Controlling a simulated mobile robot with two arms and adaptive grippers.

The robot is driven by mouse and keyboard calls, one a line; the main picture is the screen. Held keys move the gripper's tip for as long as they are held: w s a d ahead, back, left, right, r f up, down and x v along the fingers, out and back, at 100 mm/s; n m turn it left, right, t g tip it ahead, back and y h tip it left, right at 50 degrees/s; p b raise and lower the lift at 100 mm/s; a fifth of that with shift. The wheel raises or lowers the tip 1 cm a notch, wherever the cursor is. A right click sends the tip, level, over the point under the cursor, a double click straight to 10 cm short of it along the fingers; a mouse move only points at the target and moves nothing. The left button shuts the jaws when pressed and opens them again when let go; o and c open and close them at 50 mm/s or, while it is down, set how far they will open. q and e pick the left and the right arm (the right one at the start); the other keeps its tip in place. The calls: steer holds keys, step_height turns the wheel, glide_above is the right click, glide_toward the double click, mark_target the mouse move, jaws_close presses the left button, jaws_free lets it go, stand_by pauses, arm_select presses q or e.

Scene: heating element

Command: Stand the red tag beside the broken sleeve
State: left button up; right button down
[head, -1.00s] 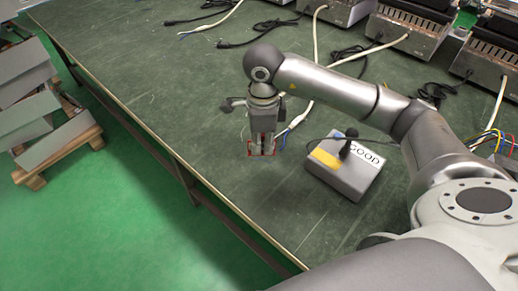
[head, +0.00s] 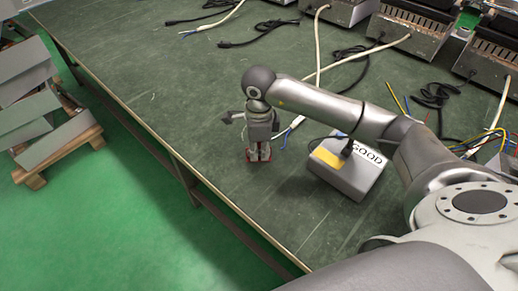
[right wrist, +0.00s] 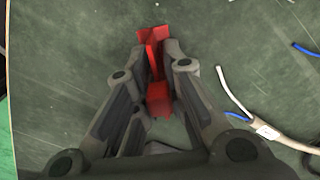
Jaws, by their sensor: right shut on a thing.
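The red tag (head: 259,158) is at the front left part of the green bench, below my right gripper (head: 259,154). The gripper points down and is shut on the tag. In the right wrist view the red tag (right wrist: 154,37) shows between the fingertips of my right gripper (right wrist: 157,62), with its upright part gripped and wider red parts at both ends. It appears at or very near the bench top; contact is unclear. A white cable (right wrist: 283,139) with bare-ended white and blue wires lies to the right, apart from the tag; I cannot tell a break in its sleeve.
A grey box marked GOOD (head: 345,178) stands to the right of the gripper. Heater units (head: 410,27) and loose black cables line the back. The bench's front edge (head: 215,193) is near the tag. The bench top left of the gripper is clear.

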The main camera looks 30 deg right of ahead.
steer(key=shift+f, duration=0.1)
steer(key=c, duration=1.5)
jaws_free()
arm_select(q)
steer(key=shift+r, duration=0.4)
arm_select(e)
step_height(320, 180, up, 12)
steer(key=shift+r+p, duration=0.15)
steer(key=shift+p, duration=0.65)
arm_select(q)
steer(key=f, duration=0.2)
steer(key=s+f, duration=0.1)
steer(key=f, duration=0.2)
steer(key=shift+s+a+f, duration=0.1)
steer(key=shift+s+f, duration=0.15)
steer(key=shift+f, duration=0.1)
